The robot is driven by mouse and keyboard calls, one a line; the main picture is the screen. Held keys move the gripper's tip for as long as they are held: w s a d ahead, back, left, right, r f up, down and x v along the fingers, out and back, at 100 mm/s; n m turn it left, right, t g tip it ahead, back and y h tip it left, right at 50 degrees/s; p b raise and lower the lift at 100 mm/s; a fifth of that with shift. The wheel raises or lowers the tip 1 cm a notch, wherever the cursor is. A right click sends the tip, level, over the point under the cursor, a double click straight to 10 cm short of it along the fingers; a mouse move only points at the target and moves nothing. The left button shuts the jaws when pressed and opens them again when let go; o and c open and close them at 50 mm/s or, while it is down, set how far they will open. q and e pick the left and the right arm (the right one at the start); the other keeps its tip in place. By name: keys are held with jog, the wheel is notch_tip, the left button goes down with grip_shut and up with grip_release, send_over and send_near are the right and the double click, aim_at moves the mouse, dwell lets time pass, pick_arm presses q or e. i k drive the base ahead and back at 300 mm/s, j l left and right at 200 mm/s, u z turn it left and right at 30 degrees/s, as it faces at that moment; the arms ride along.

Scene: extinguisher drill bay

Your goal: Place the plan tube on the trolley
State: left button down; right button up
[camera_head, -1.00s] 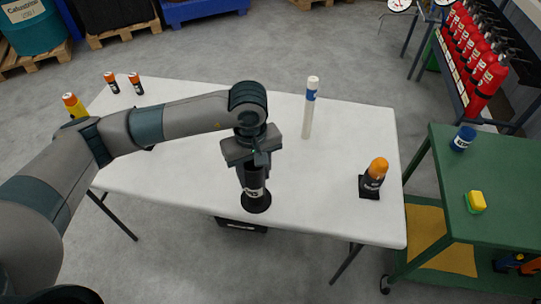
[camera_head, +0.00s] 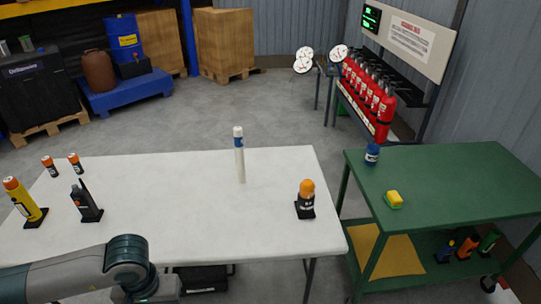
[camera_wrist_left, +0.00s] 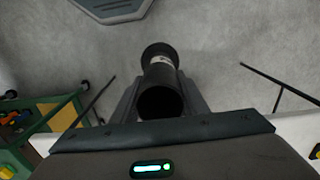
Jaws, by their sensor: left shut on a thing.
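My left gripper (camera_wrist_left: 160,98) is shut on a black tube with a pale label (camera_wrist_left: 158,64) and a wider dark far end. In the wrist view the tube is over the floor, off the table's edge. A slim white tube with a blue band (camera_head: 239,158) stands upright on the white table (camera_head: 190,225). I cannot tell by a label which of the two is the plan tube. The green trolley (camera_head: 460,190) stands to the right of the table. In the head view only my left wrist shows at the bottom; the fingers and held tube are cut off. My right gripper is not in view.
The trolley top holds a blue cylinder (camera_head: 371,155) and a yellow-green block (camera_head: 394,200), with free room to their right. The table carries an orange-topped lamp (camera_head: 306,199), a black radio (camera_head: 86,202), a yellow torch (camera_head: 24,203) and two small orange-capped cylinders. A gap separates table and trolley.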

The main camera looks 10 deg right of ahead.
aim_at(464, 180)
jog(key=z, duration=0.3)
jog(key=i+l+z, duration=0.1)
jog(key=z, duration=0.25)
jog(key=i+l+z, duration=0.1)
jog(key=l+z, duration=0.25)
jog(key=i+l+z, duration=0.1)
jog(key=z, duration=0.25)
jog(key=i+l+z, duration=0.1)
jog(key=i+l, duration=0.15)
jog(key=i+l+z, duration=0.1)
jog(key=i+l, duration=0.15)
jog(key=i, duration=0.25)
jog(key=i+l+z, duration=0.1)
jog(key=i, duration=0.25)
jog(key=l, duration=0.1)
